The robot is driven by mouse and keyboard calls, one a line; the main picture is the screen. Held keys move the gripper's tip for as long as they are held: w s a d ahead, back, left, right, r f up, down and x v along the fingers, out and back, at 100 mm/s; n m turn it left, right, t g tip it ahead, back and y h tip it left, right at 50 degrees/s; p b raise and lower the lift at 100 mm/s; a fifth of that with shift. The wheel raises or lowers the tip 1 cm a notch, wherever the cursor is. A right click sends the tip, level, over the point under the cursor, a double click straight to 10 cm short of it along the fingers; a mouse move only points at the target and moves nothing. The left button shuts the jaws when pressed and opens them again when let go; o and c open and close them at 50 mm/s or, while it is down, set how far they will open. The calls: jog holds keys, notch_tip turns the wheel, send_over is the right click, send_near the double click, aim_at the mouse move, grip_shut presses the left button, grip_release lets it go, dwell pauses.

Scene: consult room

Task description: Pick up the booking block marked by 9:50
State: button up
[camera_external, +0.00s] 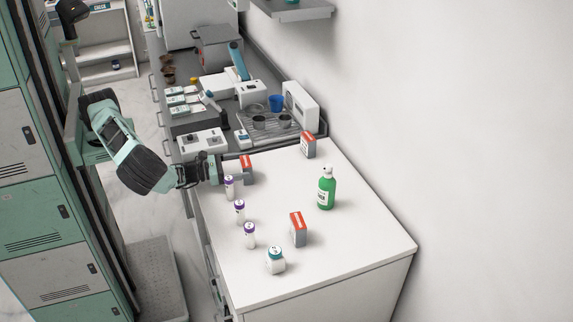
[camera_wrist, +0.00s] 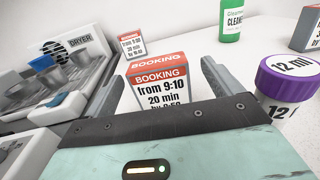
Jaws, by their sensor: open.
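A red-and-grey booking block (camera_wrist: 158,88) stands upright in the wrist view, reading "from 9:10, 20 min"; its lowest line, partly hidden by my gripper body, looks like "by 9:50". It stands near the table's left edge in the external view (camera_external: 247,172). My gripper (camera_wrist: 172,82) is open, its fingers to the left and right of this block; contact cannot be told. In the external view my gripper (camera_external: 222,170) reaches the block from the left. A second booking block (camera_wrist: 131,45) stands farther back, its small print unclear. A third block (camera_external: 298,231) stands nearer the front.
A purple-capped tube (camera_wrist: 288,80) stands close to my right finger; several such tubes line the table's left side. A green cleaner bottle (camera_external: 326,190) stands at the middle right. A white-lidded jar (camera_external: 275,261) is at the front. A drying rack (camera_external: 268,122) lies behind the white table (camera_external: 350,255).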

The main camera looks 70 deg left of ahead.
jog(key=w+p, duration=0.1)
jog(key=w, duration=0.2)
jog(key=w+p, duration=0.1)
jog(key=shift+w+d+r+p, duration=0.1)
jog(key=shift+w+r+p, duration=0.05)
jog(key=shift+r+p, duration=0.2)
jog(key=shift+w+d+f, duration=0.1)
jog(key=shift+w+f, duration=0.1)
jog(key=shift+w, duration=0.25)
jog(key=c, duration=1.1)
